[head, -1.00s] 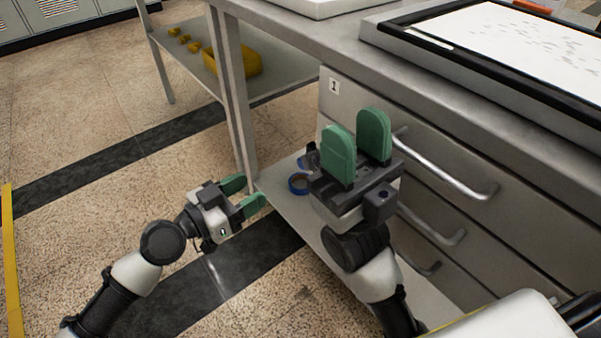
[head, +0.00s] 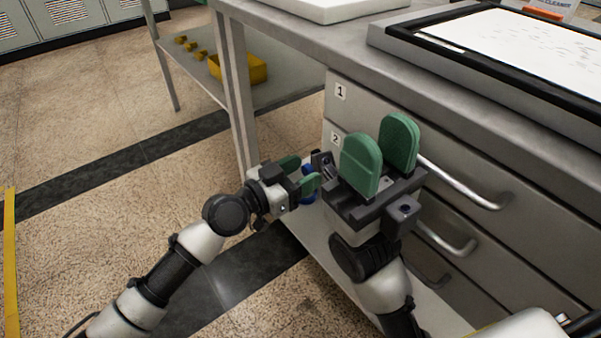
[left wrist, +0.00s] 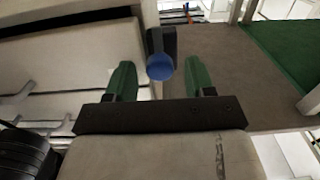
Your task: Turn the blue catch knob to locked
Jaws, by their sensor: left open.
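The blue catch knob (left wrist: 160,67) is round and sits on a dark catch body (left wrist: 161,42) in the left wrist view. My left gripper (left wrist: 160,78) is open, with one green finger on each side of the knob in that picture. I cannot tell whether the fingers touch it. In the head view, the knob (head: 308,197) is mostly hidden behind the fingers of my left gripper (head: 303,174). My right gripper (head: 380,152) is open and empty, fingers up, in front of the drawer cabinet. The knob's locked or unlocked marking is not visible.
The drawer cabinet (head: 440,185) with bar handles stands at the right under the grey bench (head: 310,45). A table leg (head: 236,90) stands close behind my left gripper. A yellow bin (head: 240,69) is on the lower shelf behind. Open floor lies to the left.

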